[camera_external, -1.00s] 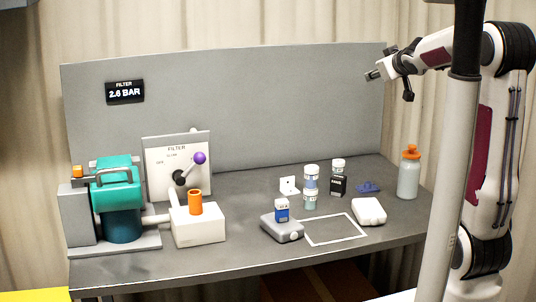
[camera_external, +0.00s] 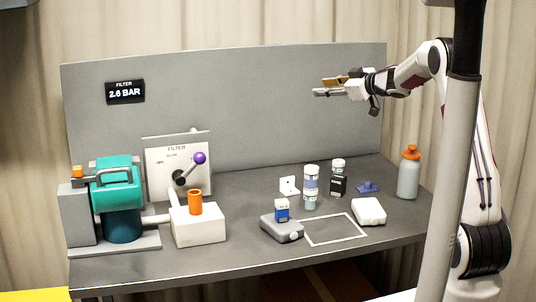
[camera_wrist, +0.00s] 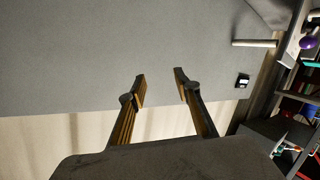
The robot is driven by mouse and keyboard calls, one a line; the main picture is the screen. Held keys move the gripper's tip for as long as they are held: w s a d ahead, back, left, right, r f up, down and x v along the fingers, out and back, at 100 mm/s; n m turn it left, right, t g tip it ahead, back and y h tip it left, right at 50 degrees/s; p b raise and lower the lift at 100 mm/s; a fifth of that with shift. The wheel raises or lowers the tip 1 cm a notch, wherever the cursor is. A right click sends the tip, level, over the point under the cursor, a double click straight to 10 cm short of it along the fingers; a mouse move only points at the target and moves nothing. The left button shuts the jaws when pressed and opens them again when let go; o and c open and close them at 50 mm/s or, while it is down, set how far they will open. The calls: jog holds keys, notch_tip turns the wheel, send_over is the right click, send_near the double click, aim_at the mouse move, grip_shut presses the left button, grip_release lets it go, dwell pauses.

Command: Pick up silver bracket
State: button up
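The bracket (camera_external: 289,186) is a small pale, whitish angle piece with small dark holes, standing on the grey bench top left of the clear vials. It looks more white than silver. My gripper (camera_external: 320,87) is high above the bench, in front of the upper back panel, up and to the right of the bracket. In the wrist view my gripper (camera_wrist: 160,78) has its two fingers apart with nothing between them. The bracket does not show in the wrist view.
Close right of the bracket stand a vial (camera_external: 311,188) and a dark-labelled bottle (camera_external: 338,179). A blue part (camera_external: 368,187), an orange-capped bottle (camera_external: 409,172) and a white block (camera_external: 369,211) are further right. A scale (camera_external: 282,228) is in front. A teal pump (camera_external: 116,190) is left.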

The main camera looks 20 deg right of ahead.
jog(key=a+f+n+g+y, duration=0.2)
jog(key=f, duration=0.4)
jog(key=a+f+n+g+y, duration=0.1)
jog(key=a+f+g+y, duration=0.15)
jog(key=f, duration=0.35)
jog(key=n+g+y, duration=0.1)
jog(key=n+g, duration=0.1)
jog(key=g, duration=0.3)
send_near(293, 187)
jog(key=r, duration=0.1)
jog(key=a+r, duration=0.1)
jog(key=w+r, duration=0.1)
jog(key=shift+a+r, duration=0.25)
jog(key=shift+a, duration=0.1)
jog(key=shift+s+f+g, duration=0.25)
jog(key=shift+s+f, duration=0.05)
jog(key=shift+f, duration=0.15)
jog(key=shift+y+x, duration=0.25)
jog(key=shift+x, duration=1.05)
jog(key=shift+w+a+r, duration=0.1)
jog(key=shift+a, duration=0.05)
jog(key=shift+x, duration=2.5)
jog(key=shift+w, duration=0.1)
